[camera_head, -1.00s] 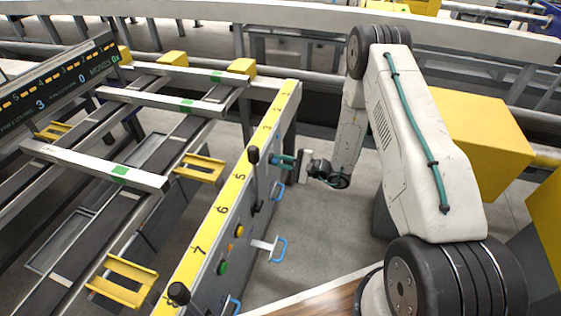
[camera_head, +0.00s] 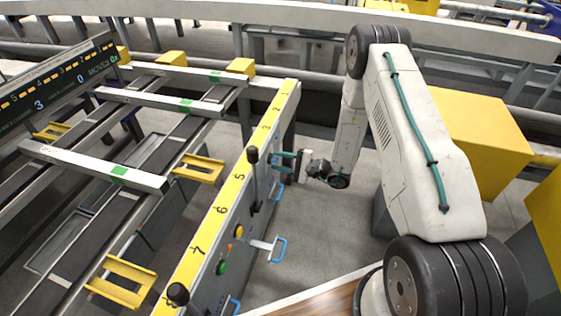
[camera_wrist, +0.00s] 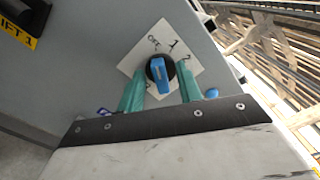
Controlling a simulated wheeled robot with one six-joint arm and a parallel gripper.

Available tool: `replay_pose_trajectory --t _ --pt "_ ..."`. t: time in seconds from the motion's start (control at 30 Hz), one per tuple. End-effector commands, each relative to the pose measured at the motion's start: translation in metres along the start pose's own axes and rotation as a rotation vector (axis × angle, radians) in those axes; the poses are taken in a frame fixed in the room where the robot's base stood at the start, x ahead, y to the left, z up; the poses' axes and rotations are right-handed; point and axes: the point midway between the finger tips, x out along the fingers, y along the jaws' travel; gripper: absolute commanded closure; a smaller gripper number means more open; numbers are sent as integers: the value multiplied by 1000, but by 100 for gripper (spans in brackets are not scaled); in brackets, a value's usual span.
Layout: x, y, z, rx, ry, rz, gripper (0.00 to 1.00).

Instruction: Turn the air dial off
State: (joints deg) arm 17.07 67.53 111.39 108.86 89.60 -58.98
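The dial shows in the wrist view as a black round base with a blue knob (camera_wrist: 158,72) on a white square plate (camera_wrist: 178,52). The plate carries the marks OFF, 1 and 2. The blue knob lies roughly up and down in that view; I cannot tell which mark it points to. My gripper (camera_wrist: 160,82) is open, with one teal finger on each side of the dial and gaps between them and the knob. In the head view my gripper (camera_head: 283,161) is at the side panel's face, its two fingers apart; the dial is hidden there.
The grey side panel (camera_head: 243,222) has a numbered yellow top strip, black levers (camera_head: 253,156), green (camera_head: 222,268) and yellow buttons, and blue handles (camera_head: 279,250). A black part with a yellow "LIFT 1" label (camera_wrist: 17,33) is left in the wrist view. Open floor lies right of the panel.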

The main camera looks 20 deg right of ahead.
Motion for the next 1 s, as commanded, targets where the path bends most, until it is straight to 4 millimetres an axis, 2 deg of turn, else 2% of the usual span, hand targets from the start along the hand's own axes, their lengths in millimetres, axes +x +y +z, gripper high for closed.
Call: replay_pose_trajectory --t 0.4,0.5,1.0 --pt "-63 -1 -2 1 6 -3 65" --pt "-73 -1 -2 1 5 -2 65" --pt "-78 0 -1 0 3 -1 65"
